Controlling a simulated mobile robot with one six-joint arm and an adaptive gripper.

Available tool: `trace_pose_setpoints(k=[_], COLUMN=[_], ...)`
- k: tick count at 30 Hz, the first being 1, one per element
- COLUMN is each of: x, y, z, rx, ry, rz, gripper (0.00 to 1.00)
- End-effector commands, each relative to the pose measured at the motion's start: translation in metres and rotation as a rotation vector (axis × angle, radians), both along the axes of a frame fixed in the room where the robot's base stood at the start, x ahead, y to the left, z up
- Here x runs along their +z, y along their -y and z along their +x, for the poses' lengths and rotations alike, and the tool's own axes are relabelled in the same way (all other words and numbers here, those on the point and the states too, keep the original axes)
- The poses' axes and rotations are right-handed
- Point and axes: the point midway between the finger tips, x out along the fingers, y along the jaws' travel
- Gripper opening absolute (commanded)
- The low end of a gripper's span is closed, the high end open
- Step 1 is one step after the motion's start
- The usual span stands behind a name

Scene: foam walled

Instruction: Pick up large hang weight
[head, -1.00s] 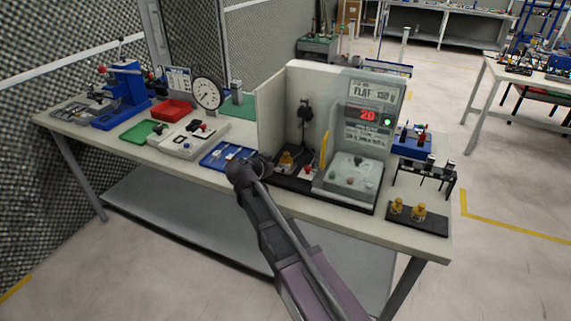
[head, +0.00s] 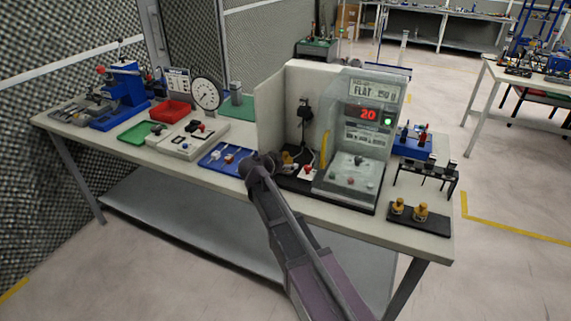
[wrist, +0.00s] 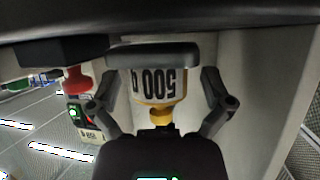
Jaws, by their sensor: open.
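The large hang weight (wrist: 158,84) is brass with a pale band marked 500 g, upside down in the wrist view. Its narrow brass neck points toward my gripper. My gripper (wrist: 160,95) is open, with one finger on each side of the weight and visible gaps between. A grey bar crosses the weight's far end. In the head view, brass (head: 288,157) shows inside the walled bay, just right of my gripper (head: 268,160), which partly hides it.
A pale wall (head: 278,115) and a clear-fronted tester (head: 352,150) enclose the bay. A blue tray (head: 212,163) lies left of my gripper. Brass pieces (head: 420,212) stand on a black base at the front right. A red knob (wrist: 77,80) is beside the left finger.

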Motion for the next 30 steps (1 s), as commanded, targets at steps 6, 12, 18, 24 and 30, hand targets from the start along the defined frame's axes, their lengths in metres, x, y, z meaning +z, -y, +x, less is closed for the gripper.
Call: trace_pose_setpoints(k=[6, 12, 18, 24, 30], x=[0.0, 0.0, 0.0003, 0.0013, 0.0074], y=[0.0001, 0.0001, 0.0003, 0.0003, 0.0004], z=[-0.0001, 0.0, 0.0001, 0.0001, 0.0001], rx=[0.0, 0.0, -0.001, -0.001, -0.001], ry=[0.0, 0.0, 0.001, 0.001, 0.001], rz=[0.0, 0.0, -0.001, -0.001, -0.001], gripper=[0.79, 0.2, 0.04, 0.04, 0.04])
